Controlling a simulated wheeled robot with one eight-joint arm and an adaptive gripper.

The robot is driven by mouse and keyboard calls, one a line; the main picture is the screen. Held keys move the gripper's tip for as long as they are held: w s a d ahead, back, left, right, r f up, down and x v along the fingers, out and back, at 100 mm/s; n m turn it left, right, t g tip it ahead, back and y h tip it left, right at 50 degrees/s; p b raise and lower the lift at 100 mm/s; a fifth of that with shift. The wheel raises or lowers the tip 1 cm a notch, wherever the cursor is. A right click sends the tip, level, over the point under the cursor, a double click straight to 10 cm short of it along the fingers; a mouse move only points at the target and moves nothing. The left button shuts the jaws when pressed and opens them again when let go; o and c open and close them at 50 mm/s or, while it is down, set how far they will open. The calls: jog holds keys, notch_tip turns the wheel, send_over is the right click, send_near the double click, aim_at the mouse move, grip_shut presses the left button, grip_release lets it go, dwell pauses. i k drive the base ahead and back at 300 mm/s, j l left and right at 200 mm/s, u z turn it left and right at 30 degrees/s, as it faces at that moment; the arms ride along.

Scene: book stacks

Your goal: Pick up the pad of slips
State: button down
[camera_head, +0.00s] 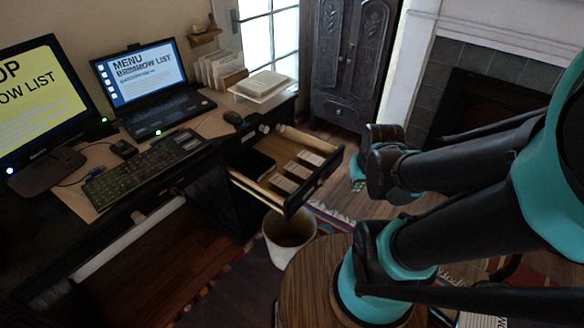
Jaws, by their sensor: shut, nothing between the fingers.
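An open desk drawer (318,183) sticks out toward the right, with several pale paper items inside. One pale item (311,158) lies nearest the back right, another (298,171) in the middle and another (284,184) nearest the front. They look like small pads or cards, and I cannot tell which is the pad of slips. My arm fills the right side, in black and teal, with its links to the right of the drawer. I cannot make out my gripper's fingers, and nothing of mine visibly touches the papers.
A dark object (252,164) lies in the drawer's left part. A pale bin (288,238) stands below the drawer, beside a round wooden top (312,285). A dark cabinet (352,60) stands behind.

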aim_at(297, 170)
jog(key=k, duration=1.1)
jog(key=k+u, duration=0.15)
jog(key=u, duration=1.55)
jog(key=i+l+u, duration=0.25)
jog(key=i+l, duration=0.2)
jog(key=i+l+u, duration=0.3)
jog(key=i+l, duration=0.2)
jog(key=l+z, duration=0.1)
jog(key=z, duration=2.25)
jog(key=j, duration=0.1)
